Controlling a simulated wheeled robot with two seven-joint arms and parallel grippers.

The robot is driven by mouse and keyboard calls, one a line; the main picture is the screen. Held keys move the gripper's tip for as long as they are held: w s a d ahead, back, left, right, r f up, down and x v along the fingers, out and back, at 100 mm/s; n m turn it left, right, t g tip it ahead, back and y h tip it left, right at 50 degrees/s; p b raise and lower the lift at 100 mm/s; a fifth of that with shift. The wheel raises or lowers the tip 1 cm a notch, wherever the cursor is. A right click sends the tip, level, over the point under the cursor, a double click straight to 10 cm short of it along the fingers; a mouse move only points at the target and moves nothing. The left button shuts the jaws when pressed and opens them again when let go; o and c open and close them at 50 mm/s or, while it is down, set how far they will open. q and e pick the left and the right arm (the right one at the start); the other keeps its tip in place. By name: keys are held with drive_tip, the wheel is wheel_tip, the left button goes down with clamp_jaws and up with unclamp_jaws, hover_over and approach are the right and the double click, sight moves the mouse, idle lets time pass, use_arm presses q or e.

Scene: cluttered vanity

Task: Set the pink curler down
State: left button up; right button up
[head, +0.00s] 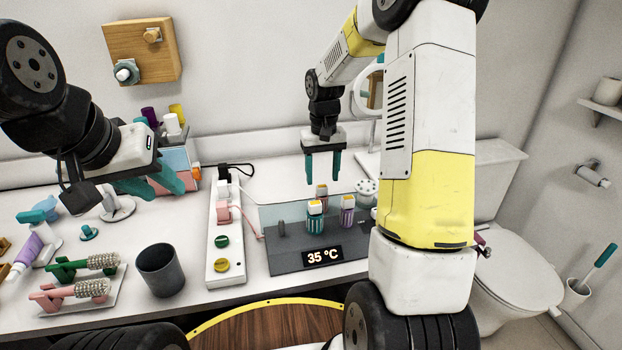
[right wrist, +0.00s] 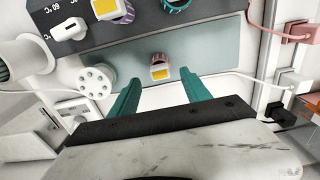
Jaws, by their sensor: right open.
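The pink curler (head: 322,191) stands upright with a pale and orange top at the back of the heater, on its grey-teal rear strip. In the right wrist view the pink curler (right wrist: 160,68) sits beyond and between my fingertips. My right gripper (head: 322,180) points down above it, open and empty; its teal fingers (right wrist: 160,85) are apart and do not visibly touch the curler. A teal curler (head: 315,222) and a purple curler (head: 347,212) stand on the heater (head: 288,256) in front of it. My left gripper (head: 152,188) is open, over the left side.
A power strip (head: 212,272) with a pink plug lies left of the heater. A white holder with holes (head: 367,187) stands to its right. A grey cup (head: 160,270) and a tray with brushes (head: 105,299) are on the left.

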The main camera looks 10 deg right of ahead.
wheel_tip(320, 180, up, 4)
drive_tip(key=shift+f, duration=0.2)
drive_tip(key=s+a+r+t, duration=0.2)
drive_tip(key=s+r+t, duration=0.1)
drive_tip(key=s+r, duration=0.9)
drive_tip(key=s+a+r+t+y, duration=0.2)
drive_tip(key=s+t, duration=0.1)
drive_tip(key=s, duration=1)
drive_tip(key=shift+r, duration=0.15)
